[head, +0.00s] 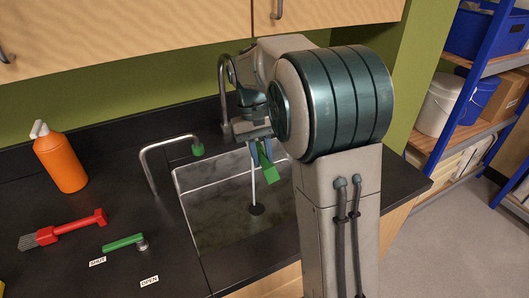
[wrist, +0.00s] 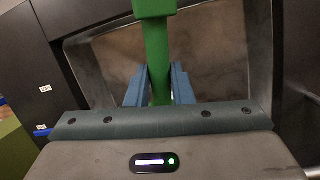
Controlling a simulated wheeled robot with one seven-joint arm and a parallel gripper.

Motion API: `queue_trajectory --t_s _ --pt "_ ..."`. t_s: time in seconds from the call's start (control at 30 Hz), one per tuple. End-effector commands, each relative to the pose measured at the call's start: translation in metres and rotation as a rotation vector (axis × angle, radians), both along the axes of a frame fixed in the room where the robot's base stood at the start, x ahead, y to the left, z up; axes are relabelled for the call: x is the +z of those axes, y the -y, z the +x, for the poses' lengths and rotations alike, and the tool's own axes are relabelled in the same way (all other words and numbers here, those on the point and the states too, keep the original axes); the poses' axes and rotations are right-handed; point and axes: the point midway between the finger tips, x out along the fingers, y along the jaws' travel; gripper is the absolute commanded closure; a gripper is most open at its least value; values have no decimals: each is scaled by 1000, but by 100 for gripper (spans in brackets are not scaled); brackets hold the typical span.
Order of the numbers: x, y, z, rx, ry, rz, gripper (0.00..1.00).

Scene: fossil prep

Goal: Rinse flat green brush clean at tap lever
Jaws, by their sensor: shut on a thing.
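My gripper (head: 264,152) is over the sink, its blue fingers shut on the green brush (head: 265,172). In the wrist view the green brush (wrist: 157,50) runs between the fingers (wrist: 158,88), with a wider block at its far end. Its bristles and any dirt on them cannot be made out.
The sink (head: 215,218) lies below my gripper. A low tap with a green tip (head: 197,148) stands at its left edge, and a tall curved tap (head: 222,90) behind. An orange bottle (head: 61,160) and a red brush (head: 70,226) are on the counter at left.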

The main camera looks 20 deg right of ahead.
Motion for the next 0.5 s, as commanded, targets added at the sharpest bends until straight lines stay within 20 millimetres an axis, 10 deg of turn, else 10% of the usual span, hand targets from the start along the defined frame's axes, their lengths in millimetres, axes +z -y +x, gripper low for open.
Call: queue_trajectory --t_s 0.5 --pt "1 3 1 0 1 0 100"
